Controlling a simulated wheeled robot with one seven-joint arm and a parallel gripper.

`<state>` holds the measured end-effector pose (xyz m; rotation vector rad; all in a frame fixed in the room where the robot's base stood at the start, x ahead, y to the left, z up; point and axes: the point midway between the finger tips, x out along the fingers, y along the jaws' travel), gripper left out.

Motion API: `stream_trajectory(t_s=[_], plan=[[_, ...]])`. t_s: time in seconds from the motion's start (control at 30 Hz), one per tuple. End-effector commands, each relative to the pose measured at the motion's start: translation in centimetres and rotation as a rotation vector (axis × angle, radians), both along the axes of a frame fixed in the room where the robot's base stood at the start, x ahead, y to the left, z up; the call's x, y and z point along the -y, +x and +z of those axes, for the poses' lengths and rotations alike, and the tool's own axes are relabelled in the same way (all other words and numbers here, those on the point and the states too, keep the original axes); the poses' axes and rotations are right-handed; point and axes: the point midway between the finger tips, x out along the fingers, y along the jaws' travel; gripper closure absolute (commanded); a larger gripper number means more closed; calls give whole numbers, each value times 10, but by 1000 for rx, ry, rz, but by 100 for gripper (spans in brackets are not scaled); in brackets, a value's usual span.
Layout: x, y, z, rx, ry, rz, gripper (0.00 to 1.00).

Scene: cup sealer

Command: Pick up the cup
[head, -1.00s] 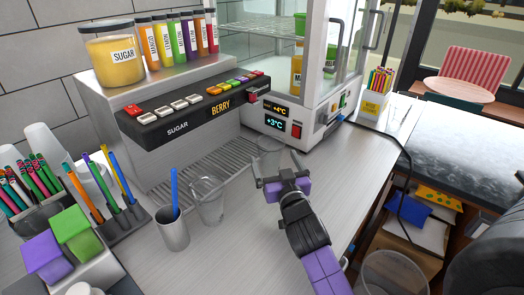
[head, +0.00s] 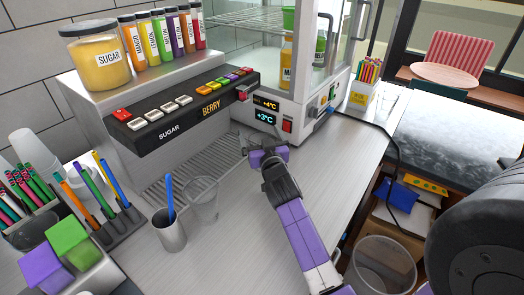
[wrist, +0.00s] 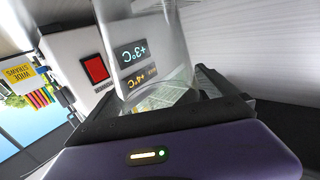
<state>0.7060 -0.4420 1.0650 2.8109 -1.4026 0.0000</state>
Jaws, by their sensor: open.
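A clear, see-through cup (wrist: 150,45) fills the middle of the wrist view, with its side and rounded base between my two dark fingers. My gripper (head: 259,143) is open around the cup, and I cannot tell whether either finger touches it. In the head view, my gripper is at the counter's back, below the display cabinet, and this cup is hard to make out there. A second clear cup (head: 204,203) stands on the counter at the front left, away from my gripper.
A metal cup (head: 169,232) with a blue stirrer stands beside the second clear cup. The dispenser (head: 170,110) with coloured buttons is to the left. The glass cabinet (head: 283,100) stands close behind my gripper. The counter (head: 250,235) is clear in front.

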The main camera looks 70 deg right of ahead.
Motion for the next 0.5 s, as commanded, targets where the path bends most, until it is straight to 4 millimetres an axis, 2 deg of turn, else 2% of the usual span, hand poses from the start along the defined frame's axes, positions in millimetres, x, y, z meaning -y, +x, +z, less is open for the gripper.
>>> stream_trajectory(t_s=[0.17,0.2,0.5], plan=[[0,0,-1,0,0,1,3],[0,0,-1,0,0,0,7],[0,0,-1,0,0,1,66]])
